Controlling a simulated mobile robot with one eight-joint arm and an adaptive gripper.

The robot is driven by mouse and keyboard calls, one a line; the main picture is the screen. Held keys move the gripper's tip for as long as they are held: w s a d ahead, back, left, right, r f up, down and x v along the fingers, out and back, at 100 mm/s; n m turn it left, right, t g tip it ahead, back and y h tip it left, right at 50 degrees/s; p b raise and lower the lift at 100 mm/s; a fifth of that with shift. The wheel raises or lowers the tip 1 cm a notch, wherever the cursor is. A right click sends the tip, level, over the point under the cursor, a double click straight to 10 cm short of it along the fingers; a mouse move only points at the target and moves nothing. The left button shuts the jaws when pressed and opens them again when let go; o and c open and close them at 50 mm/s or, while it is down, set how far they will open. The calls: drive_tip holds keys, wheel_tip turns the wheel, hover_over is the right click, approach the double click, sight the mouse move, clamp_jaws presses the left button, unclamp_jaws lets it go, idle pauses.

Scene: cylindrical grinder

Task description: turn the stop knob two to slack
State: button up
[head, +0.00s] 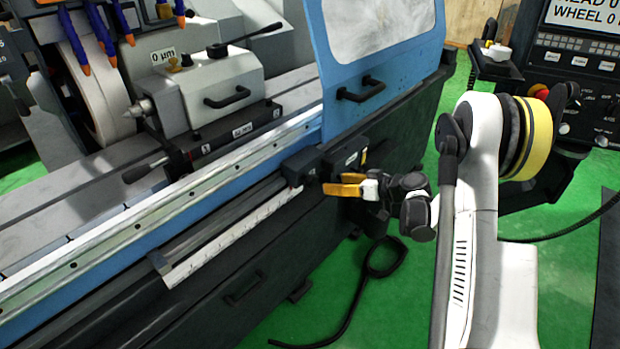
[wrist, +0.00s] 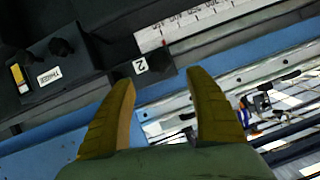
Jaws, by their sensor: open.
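The dark stop block marked 2 (wrist: 150,67) sits on the rail along the machine's front, just beyond my fingertips in the wrist view. In the head view this dark block (head: 299,168) is just left of my gripper (head: 333,184). I cannot make out a separate knob on it in either view. My gripper's yellow fingers (wrist: 160,78) are apart, with nothing held between them. I cannot tell whether a fingertip touches the block.
A dark housing (wrist: 48,75) with a small round knob (wrist: 62,47) and a white label adjoins the block. A ruler strip (head: 235,232) runs along the rail. The blue door (head: 375,75) stands above. A black cable loop (head: 372,270) lies on the green floor.

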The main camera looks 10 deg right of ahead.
sight(315, 181)
drive_tip(key=b+x, duration=0.3)
drive_tip(key=x, duration=0.8)
drive_tip(key=shift+d, duration=0.15)
drive_tip(key=c, duration=1.2)
